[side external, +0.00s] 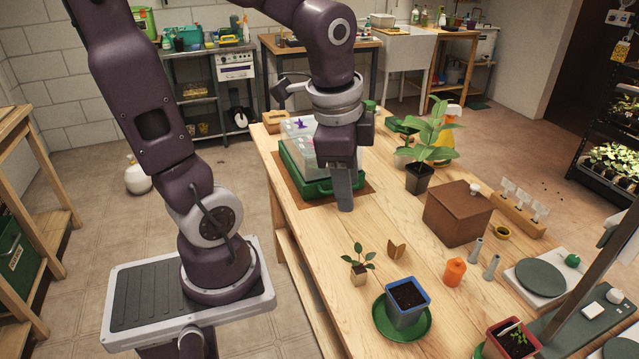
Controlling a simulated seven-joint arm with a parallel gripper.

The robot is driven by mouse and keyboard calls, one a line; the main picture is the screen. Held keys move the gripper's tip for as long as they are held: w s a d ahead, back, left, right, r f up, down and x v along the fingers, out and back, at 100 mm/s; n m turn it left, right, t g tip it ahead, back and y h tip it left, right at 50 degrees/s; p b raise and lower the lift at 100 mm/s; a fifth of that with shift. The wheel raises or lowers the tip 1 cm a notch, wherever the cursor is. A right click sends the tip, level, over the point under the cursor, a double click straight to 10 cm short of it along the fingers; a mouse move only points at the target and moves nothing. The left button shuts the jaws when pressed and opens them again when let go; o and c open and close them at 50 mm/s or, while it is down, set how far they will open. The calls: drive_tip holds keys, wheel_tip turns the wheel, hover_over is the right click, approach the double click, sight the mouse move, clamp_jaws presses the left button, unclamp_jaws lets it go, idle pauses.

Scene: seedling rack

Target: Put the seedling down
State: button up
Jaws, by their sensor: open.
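A small seedling (357,256) with several green leaves stands upright on the wooden table in a small tan block or pot (358,273). My gripper (345,205) points down above the table, behind the seedling and apart from it, near the front right corner of a green tray with a clear lid. It is open, and I see nothing held in it. From this side one finger mostly hides the other. A grey pot with a blue rim (406,311), filled with dark soil, stands in a green saucer (421,328) to the right of the seedling.
The lidded green tray (310,188) is beside my gripper. A folded brown piece (396,251), an orange bottle (454,272), a brown box (458,215) and a leafy plant in a black pot (419,178) stand to the right. The table left of the seedling is bare.

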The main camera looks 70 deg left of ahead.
drive_tip(key=s+d+r+n+t+h, duration=0.1)
drive_tip(key=s+d+r+n+t, duration=0.2)
drive_tip(key=s+n, duration=0.3)
drive_tip(key=shift+s+d+r, duration=0.45)
drive_tip(key=shift+d+r, duration=0.3)
